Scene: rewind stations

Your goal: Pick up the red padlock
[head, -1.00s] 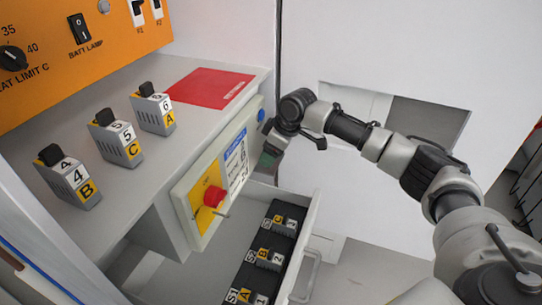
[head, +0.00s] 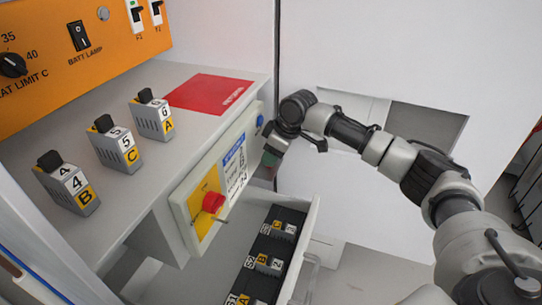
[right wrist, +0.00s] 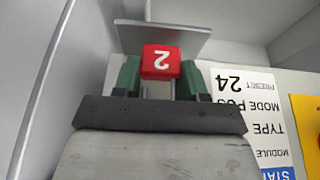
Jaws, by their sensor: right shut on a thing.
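The red padlock (right wrist: 161,61) shows in the right wrist view as a small red block with an upside-down white "2". It sits between the two green fingers of my right gripper (right wrist: 158,80), which is shut on it. A flat grey plate (right wrist: 165,38) lies just beyond it in that view. In the head view my right gripper (head: 270,160) points down beside the right end of the labelled station front, above the open drawer's far end. The padlock is hidden there. My left gripper is not in view.
Several numbered modules (head: 118,150) stand on the grey shelf near a red mat (head: 208,92). A red knob (head: 213,201) on a yellow plate sticks out of the station front. The open drawer (head: 307,240) holds more labelled modules. An orange panel (head: 50,60) stands at upper left.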

